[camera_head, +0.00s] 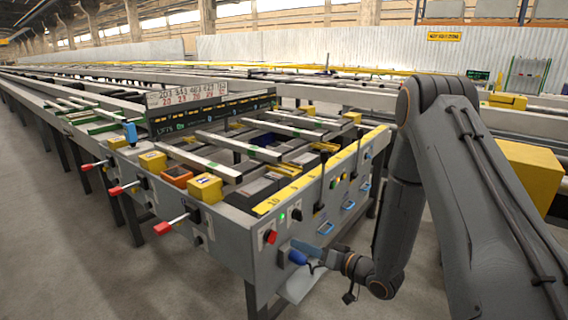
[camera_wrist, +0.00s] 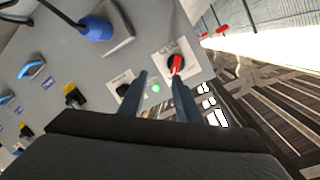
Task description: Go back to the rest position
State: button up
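My gripper (camera_head: 322,264) is at the end panel of the runout table (camera_head: 232,228), at the lower right of the head view. In the wrist view its two fingers (camera_wrist: 160,88) stand apart with nothing between them, so it is open. A red switch (camera_wrist: 176,64) lies just beyond the right fingertip; I cannot tell whether they touch. It also shows in the head view (camera_head: 270,237). A lit green lamp (camera_wrist: 155,88) shows between the fingers. A black knob (camera_wrist: 123,89) is left of the left finger.
A blue plug (camera_wrist: 97,28) juts from the panel close to my gripper. Red-tipped levers (camera_head: 163,228) stick out on the table's left side. Blue handles (camera_head: 326,228) line its right side. Open floor (camera_head: 60,240) lies to the left.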

jog(key=s+d+r+g+h+p, duration=0.2)
jog(key=s+d+r+g+h, duration=0.15)
jog(key=d+r+h, duration=0.55)
jog(key=s+d+r+g+h+p, duration=0.1)
jog(key=s+r+g, duration=0.2)
jog(key=s, duration=1)
jog(key=s+d+r+m+g+h+p, duration=0.1)
jog(key=s+r+g, duration=0.3)
jog(key=s, duration=0.9)
jog(key=shift+d+r+m+h, duration=0.15)
jog(key=shift+d+m+h, duration=0.2)
jog(key=shift+d, duration=0.2)
jog(key=shift+g, duration=0.25)
